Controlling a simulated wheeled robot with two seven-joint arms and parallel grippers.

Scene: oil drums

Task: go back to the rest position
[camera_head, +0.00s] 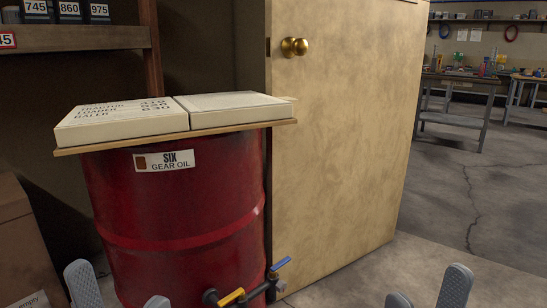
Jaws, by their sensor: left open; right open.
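My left gripper (120,292) is at the bottom left edge of the view, in front of the red drum's lower left side. Its two fingers are spread, with nothing seen between them. My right gripper (427,293) is at the bottom right edge, over the concrete floor. Its two fingers are also apart and empty. Only the fingertips of both show; the rest of the arms is out of view. The red oil drum (180,210) stands upright and carries a label (165,160) reading "SIX GEAR OIL".
A brown box (15,240) is at left. Floor (480,240) at right is clear.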

